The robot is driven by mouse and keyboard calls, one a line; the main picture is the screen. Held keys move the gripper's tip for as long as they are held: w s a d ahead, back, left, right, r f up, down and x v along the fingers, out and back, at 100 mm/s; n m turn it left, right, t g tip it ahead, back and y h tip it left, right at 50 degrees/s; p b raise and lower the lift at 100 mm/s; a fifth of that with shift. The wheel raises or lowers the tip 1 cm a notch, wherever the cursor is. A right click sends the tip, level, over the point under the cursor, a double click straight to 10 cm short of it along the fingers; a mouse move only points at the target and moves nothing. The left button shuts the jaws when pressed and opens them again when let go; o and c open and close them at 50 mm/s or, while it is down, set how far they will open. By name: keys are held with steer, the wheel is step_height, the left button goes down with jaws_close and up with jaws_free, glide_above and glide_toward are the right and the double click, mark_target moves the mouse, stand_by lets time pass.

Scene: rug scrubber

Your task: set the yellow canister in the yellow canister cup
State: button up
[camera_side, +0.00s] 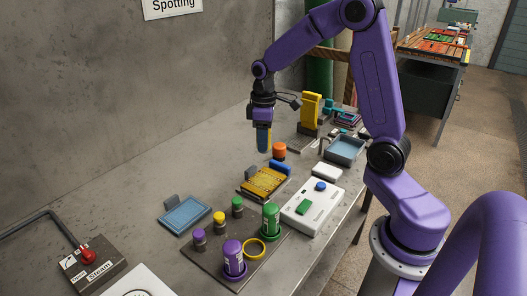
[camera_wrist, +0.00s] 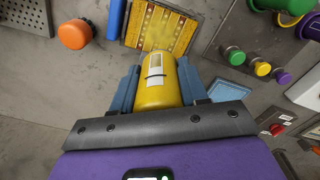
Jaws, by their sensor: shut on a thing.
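The yellow canister (camera_wrist: 160,96), with a white label and a dark band, is between the blue fingers of my gripper (camera_wrist: 152,88) in the wrist view. In the side view my gripper (camera_side: 263,140) holds it above the bench, mostly hidden by the fingers. The yellow canister cup shows as an empty yellow ring (camera_side: 263,241) on a dark board (camera_side: 213,256), between the green canister (camera_side: 270,220) and the purple canister (camera_side: 233,258). My gripper is well behind the cup and higher. The ring also shows at the top right of the wrist view (camera_wrist: 291,19).
Small green (camera_side: 237,205), yellow (camera_side: 219,218) and purple (camera_side: 199,238) capped posts stand on the board's far side. A yellow gridded tray (camera_side: 264,181), a white box with a blue knob (camera_side: 313,209), an orange cylinder (camera_side: 279,151) and a blue pad (camera_side: 184,213) are nearby.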

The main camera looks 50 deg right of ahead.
steer(key=s+a+n, duration=0.6)
steer(key=s+a, duration=0.1)
steer(key=a, duration=0.4)
steer(key=s+a+n, duration=0.6)
steer(key=a, duration=0.5)
steer(key=shift+f, duration=5.5)
steer(key=shift+f, duration=0.6)
steer(key=o, duration=1.1)
steer(key=shift+c, duration=0.2)
step_height(320, 180, up, 17)
steer(key=shift+r, duration=0.2)
